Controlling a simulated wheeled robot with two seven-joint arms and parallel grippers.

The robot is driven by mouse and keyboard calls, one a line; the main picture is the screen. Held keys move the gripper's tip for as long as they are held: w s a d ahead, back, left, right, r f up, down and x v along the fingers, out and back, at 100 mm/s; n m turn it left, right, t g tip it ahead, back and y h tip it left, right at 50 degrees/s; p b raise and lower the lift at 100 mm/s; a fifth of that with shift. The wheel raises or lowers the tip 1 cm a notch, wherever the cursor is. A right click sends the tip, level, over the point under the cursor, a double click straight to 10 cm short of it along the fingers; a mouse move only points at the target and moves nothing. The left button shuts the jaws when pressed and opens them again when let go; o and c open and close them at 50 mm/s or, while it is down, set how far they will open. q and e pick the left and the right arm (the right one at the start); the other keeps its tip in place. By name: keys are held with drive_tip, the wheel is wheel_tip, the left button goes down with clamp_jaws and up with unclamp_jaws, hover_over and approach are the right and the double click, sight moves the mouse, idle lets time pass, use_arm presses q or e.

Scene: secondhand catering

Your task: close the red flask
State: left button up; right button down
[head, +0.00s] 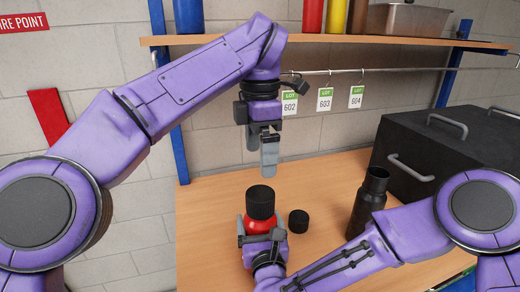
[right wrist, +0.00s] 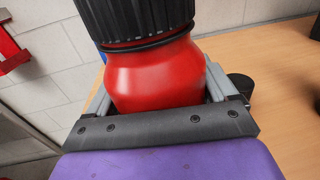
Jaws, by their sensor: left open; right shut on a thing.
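The red flask (head: 260,225) stands upright on the wooden table, with a black ribbed cap (head: 261,200) sitting on its top. In the right wrist view the red body (right wrist: 155,75) fills the middle, with the cap (right wrist: 140,18) above it. I cannot tell how tight the cap is. My right gripper (head: 263,238) is shut around the red flask's body, below the cap. My left gripper (head: 262,149) is open and empty, fingers pointing down, a little above the cap and not touching it.
A loose black cap (head: 299,221) lies right of the red flask. An open black flask (head: 369,203) stands farther right, before a large black case (head: 440,150). A shelf (head: 340,39) with tags hanging below it runs along the wall. Table left of the red flask is clear.

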unclamp_jaws()
use_arm(q)
drive_tip(key=shift+f, duration=0.1)
wheel_tip(320, 180, down, 3)
drive_tip(key=b, duration=0.2)
drive_tip(key=shift+b, duration=0.4)
drive_tip(key=shift+r, duration=0.2)
use_arm(e)
drive_tip(key=s+d, duration=0.1)
drive_tip(key=s, duration=0.9)
drive_tip(key=shift+s+d, duration=0.2)
drive_tip(key=shift+d, duration=0.1)
